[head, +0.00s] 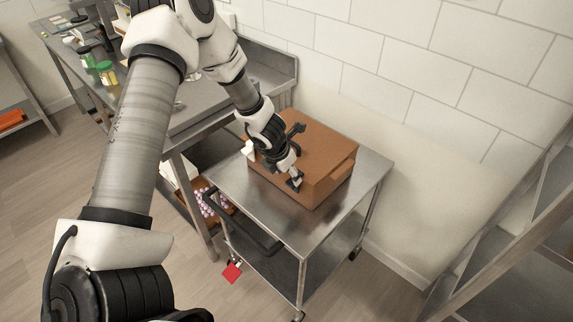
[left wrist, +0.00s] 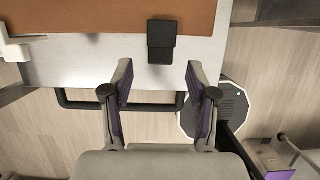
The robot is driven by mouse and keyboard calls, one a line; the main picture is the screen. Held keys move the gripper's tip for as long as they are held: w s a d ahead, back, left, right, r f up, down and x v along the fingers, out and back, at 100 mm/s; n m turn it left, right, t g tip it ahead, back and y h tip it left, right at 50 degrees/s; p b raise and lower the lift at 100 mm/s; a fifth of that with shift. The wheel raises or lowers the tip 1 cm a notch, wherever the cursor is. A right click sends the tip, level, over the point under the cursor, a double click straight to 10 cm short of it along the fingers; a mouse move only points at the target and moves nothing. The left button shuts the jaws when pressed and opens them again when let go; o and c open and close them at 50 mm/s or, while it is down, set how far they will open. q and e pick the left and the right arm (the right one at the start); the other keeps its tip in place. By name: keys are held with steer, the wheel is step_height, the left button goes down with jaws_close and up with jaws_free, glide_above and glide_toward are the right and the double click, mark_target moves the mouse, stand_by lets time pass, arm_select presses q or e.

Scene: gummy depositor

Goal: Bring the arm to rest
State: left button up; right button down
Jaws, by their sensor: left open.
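My left arm reaches from the left of the head view over the metal cart (head: 286,232). My left gripper (head: 292,181) is at the near side of a brown box (head: 323,150) on the cart top. In the left wrist view the two fingers of this gripper (left wrist: 159,82) are spread apart with nothing between them. A small black block-like part (left wrist: 161,42) at the edge of the brown box (left wrist: 110,15) lies just beyond the fingertips. Whether a finger touches the box is unclear. My right gripper is in neither view.
The cart's black push handle (left wrist: 75,104) runs below the box edge. A steel counter with jars (head: 106,73) stands at the left, with a tray of pale round pieces (head: 213,203) below. A shelf rack (head: 500,240) stands at the right, and a tiled wall behind.

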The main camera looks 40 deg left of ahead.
arm_select(q)
steer(key=shift+v, duration=0.75)
steer(key=s+d+f+m+g+b, duration=0.1)
steer(key=s+d+f+m, duration=0.1)
steer(key=s+f+m, duration=0.3)
steer(key=s+d+f+m+g+y+b, duration=0.1)
steer(key=s+d+f+m+b, duration=0.1)
steer(key=s+f+m, duration=0.4)
steer(key=s+d+f+m+g+y+b, duration=0.1)
steer(key=s+d+f+m+b, duration=0.1)
steer(key=s+f+m, duration=0.3)
steer(key=shift+s+f+m, duration=0.15)
steer(key=shift+m, duration=1)
steer(key=shift+s+f+m, duration=0.1)
steer(key=shift+s+m, duration=0.05)
steer(key=shift+m, duration=1)
steer(key=s+d+f+m+h+b, duration=0.1)
steer(key=s+d+f+m, duration=0.3)
steer(key=s+d+m, duration=0.4)
steer(key=s+m, duration=0.3)
steer(key=m, duration=0.3)
steer(key=shift+f+g+h+b, duration=0.15)
steer(key=shift+g+h+b, duration=0.15)
steer(key=shift+g+h, duration=0.1)
